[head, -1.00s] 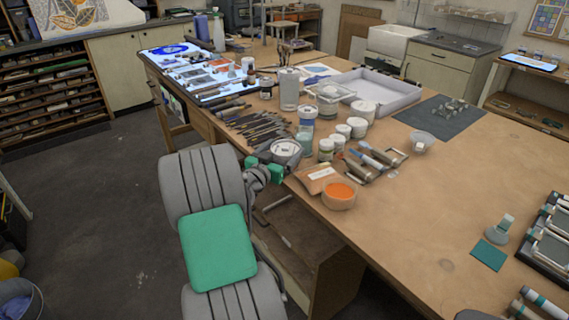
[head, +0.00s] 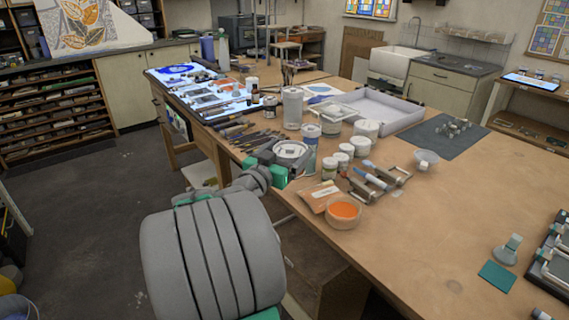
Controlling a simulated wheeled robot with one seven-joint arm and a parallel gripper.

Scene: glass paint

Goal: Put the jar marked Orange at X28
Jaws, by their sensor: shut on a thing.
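My gripper (head: 290,152) is over the left edge of the big wooden table, beside the row of tools. I see it from behind, as a round grey end with green and dark parts. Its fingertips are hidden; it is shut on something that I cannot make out. Several small white-lidded jars (head: 346,150) stand just right of it, and a jar with a blue band (head: 311,134) stands close behind. Their labels are too small to read, so I cannot tell which is marked Orange. I cannot make out any X28 mark.
A bowl of orange powder (head: 343,211) and a paper packet (head: 319,196) sit near the table's front edge. Clamp-like tools (head: 375,180) lie beside the jars. A white tray (head: 393,112) and dark mat (head: 443,136) lie behind. The table's right middle (head: 440,210) is clear.

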